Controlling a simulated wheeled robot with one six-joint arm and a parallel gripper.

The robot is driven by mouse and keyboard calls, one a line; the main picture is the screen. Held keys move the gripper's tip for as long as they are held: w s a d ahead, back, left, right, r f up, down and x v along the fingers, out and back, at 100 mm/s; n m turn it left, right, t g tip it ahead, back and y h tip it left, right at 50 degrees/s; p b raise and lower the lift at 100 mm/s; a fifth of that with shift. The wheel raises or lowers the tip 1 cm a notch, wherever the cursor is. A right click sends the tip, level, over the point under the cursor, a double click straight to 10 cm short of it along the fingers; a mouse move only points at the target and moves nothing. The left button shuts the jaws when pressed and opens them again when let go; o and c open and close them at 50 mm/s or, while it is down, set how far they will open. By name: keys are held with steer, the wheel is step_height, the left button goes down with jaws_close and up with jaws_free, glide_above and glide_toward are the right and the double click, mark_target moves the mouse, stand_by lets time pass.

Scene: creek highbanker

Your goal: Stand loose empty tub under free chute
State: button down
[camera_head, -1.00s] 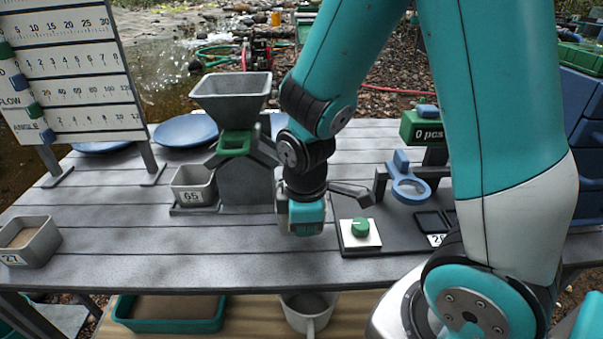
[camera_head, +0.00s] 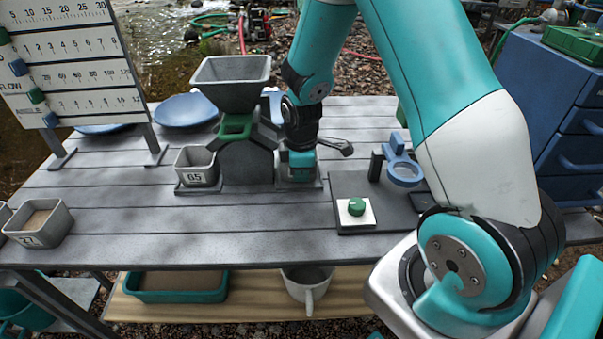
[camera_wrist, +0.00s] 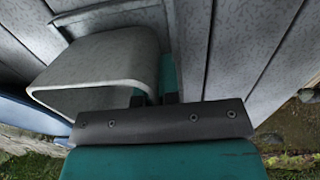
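A loose grey tub (camera_head: 282,173) is at the right side of the grey hopper (camera_head: 232,84), under its right chute arm (camera_head: 268,132). My gripper (camera_head: 301,160) covers much of it. In the wrist view, the fingers (camera_wrist: 156,98) are shut on one wall of this tub (camera_wrist: 105,62). The inside that shows looks empty. The tub seems to stand on or just above the grey pad (camera_head: 317,183); I cannot tell whether it touches. A second grey tub, marked 65 (camera_head: 197,167), stands under the left chute.
A tub of sand marked 27 (camera_head: 40,222) stands at the table's left. A green knob (camera_head: 356,206) and blue ring holder (camera_head: 404,172) are to the right. A gauge board (camera_head: 75,75) and blue plate (camera_head: 186,110) stand behind. The front middle planks are clear.

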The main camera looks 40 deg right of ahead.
steer(key=shift+f, duration=0.3)
steer(key=shift+f, duration=0.1)
steer(key=c, duration=1.8)
jaws_free()
steer(key=shift+f, duration=0.1)
steer(key=o, duration=0.5)
steer(key=shift+c, duration=0.2)
step_height(320, 180, up, 13)
steer(key=a+p, duration=0.1)
steer(key=s+a+r+m+y, duration=0.2)
steer(key=s+a+r, duration=0.4)
steer(key=s+a, duration=0.3)
steer(key=s+a+r+m+y, duration=0.2)
steer(key=s+a+r, duration=0.3)
steer(key=s+a, duration=0.4)
steer(key=s, duration=0.3)
steer(key=shift+s+a+r+g+y, duration=0.2)
steer(key=shift+r+g+y, duration=0.1)
steer(key=shift+r, duration=0.1)
